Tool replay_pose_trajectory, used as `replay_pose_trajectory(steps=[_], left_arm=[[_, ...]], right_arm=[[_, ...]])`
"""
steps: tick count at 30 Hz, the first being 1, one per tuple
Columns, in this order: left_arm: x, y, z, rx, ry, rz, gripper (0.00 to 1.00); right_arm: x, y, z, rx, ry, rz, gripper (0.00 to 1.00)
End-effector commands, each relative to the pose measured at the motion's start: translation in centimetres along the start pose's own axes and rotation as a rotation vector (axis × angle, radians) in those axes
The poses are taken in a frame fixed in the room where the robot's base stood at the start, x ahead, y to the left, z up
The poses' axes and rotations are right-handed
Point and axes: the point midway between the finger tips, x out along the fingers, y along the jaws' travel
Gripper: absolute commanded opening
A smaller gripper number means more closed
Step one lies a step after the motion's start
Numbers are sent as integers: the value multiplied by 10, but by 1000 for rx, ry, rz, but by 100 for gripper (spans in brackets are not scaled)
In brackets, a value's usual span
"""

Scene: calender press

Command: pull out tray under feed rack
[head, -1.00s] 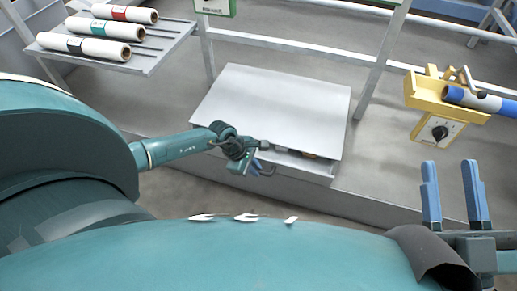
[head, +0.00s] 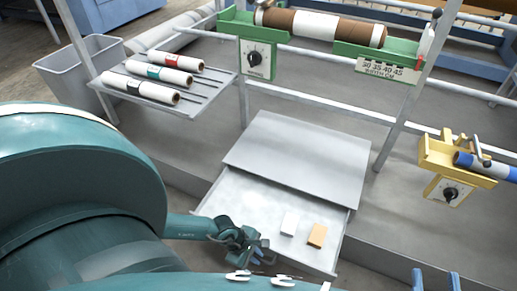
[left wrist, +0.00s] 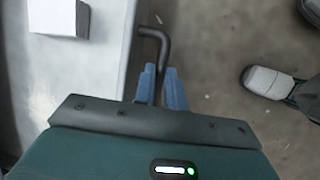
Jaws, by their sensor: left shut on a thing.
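The tray (head: 250,195) is a shallow pale drawer, standing well out from under a flat grey cover (head: 297,155) at the base of the feed rack. A white block (head: 289,223) and a tan block (head: 317,236) lie in it. My left gripper (head: 260,256) is at the tray's front edge. In the left wrist view its blue fingers (left wrist: 161,78) are shut on the dark bent handle (left wrist: 154,34), beside the pale tray (left wrist: 103,65). My right gripper (head: 436,274) shows only its blue fingertips at the bottom right, apart and empty.
White rolls (head: 152,91) lie on a shelf at the left, near a grey bin (head: 75,85). A brown roll (head: 345,31) rests on green holders above. A yellow bracket (head: 440,155) holds a blue-ended roll at the right.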

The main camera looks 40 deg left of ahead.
Motion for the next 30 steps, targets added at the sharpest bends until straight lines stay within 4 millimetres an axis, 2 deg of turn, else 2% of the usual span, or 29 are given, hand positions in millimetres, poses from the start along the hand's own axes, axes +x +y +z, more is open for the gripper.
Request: replay_pose_trajectory(steps=[10, 11, 19, 26, 30], left_arm=[[0, -2, 0, 0, 1, 0, 0], [0, -1, 0, 0, 1, 0, 13], [0, -1, 0, 0, 0, 0, 34], [-1, -1, 0, 0, 0, 0, 34], [-14, -1, 0, -1, 2, 0, 34]], right_arm=[[0, 0, 1, 0, -6, 1, 36], [0, 0, 1, 0, -6, 1, 36], [0, 0, 1, 0, -5, 1, 36], [0, 1, 0, 0, -5, 1, 36], [1, 4, -4, 8, -38, 8, 36]])
